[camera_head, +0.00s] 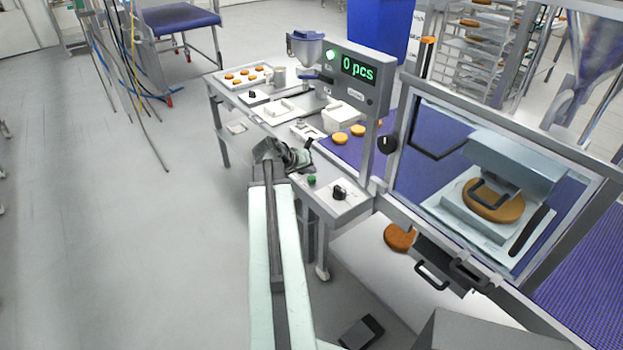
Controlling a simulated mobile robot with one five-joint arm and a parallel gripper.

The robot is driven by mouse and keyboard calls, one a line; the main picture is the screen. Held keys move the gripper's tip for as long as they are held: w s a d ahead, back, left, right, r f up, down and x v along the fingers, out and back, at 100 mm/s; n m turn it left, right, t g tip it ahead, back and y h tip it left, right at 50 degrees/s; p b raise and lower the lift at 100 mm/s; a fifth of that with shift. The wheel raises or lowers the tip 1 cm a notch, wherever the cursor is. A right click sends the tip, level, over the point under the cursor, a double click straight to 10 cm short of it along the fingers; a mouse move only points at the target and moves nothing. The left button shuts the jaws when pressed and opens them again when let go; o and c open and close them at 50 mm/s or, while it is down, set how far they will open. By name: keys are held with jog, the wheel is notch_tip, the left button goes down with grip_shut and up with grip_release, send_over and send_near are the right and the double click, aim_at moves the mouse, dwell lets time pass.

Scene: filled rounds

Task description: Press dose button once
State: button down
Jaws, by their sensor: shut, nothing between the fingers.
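A small green button (312,180) sits on a light control box (351,203) in the middle of the view, beside a black knob (339,192). No label on it can be read, so I cannot tell if it is the dose button. A display panel (380,68) above reads "0 pcs" and has a lit green round (331,55) at its left. My gripper (306,147) is shut and empty at the end of my arm, just above and left of the green button, apart from it in the picture.
A grey worktable (222,92) holds a tray of orange rounds (246,77), white trays and a hopper (306,47). A blue conveyor (345,150) carries rounds toward a framed clear guard (450,135) at right. Open floor (110,220) lies left.

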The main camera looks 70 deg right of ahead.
aim_at(310, 179)
jog(key=shift+f, duration=0.1)
dwell(0.6)
jog(key=shift+f+b, duration=0.3)
jog(key=shift+b, duration=0.1)
jog(key=shift+f+b, duration=0.6)
dwell(0.5)
jog(key=shift+r+p, duration=1.05)
notch_tip(310, 179, up, 5)
jog(key=p, duration=0.5)
jog(key=shift+r, duration=0.1)
dwell(0.4)
